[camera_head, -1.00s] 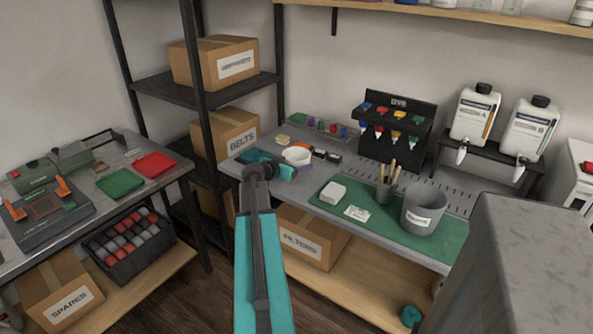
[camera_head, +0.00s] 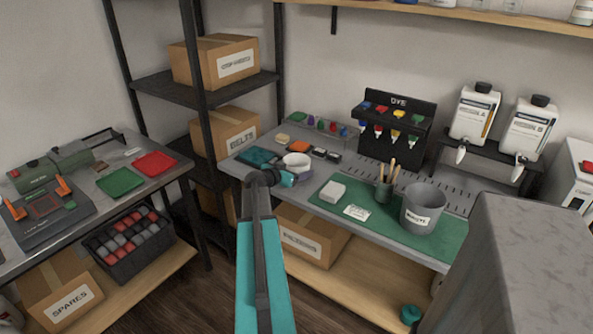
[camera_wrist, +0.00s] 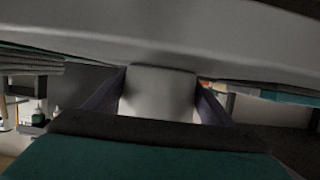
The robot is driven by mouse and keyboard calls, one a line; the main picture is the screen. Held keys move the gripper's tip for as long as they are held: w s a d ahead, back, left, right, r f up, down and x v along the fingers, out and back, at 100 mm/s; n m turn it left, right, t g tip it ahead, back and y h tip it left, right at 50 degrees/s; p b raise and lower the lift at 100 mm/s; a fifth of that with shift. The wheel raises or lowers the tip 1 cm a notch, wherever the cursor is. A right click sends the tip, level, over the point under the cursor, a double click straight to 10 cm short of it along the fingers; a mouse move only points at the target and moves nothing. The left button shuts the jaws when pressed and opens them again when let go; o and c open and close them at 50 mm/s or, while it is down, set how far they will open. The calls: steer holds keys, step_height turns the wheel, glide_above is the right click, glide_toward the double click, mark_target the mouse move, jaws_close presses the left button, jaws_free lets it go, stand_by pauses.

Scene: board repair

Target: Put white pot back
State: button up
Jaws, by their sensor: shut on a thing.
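The white pot (camera_head: 297,160) is a small, round, open-topped vessel. In the head view it is upright at the left part of the grey bench, close to the bench's front edge. My gripper (camera_head: 286,178) is at its near side, with my teal arm reaching up to it from below. In the wrist view my gripper (camera_wrist: 160,100) has its two dark fingers on either side of a pale part of the pot (camera_wrist: 158,93). I cannot tell whether the pot touches the bench; its underside is hidden.
A teal pad (camera_head: 256,156) lies left of the pot. Small dark and orange items (camera_head: 319,153) lie behind it to the right. A green mat (camera_head: 400,234) holds a white block (camera_head: 333,192), a brush cup (camera_head: 384,191) and a grey bucket (camera_head: 423,208). A dye rack (camera_head: 396,125) stands behind.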

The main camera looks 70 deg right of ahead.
steer(key=o, duration=1.2)
steer(key=shift+o, duration=0.2)
steer(key=shift+r, duration=0.1)
steer(key=b+v, duration=0.1)
steer(key=v, duration=1.1)
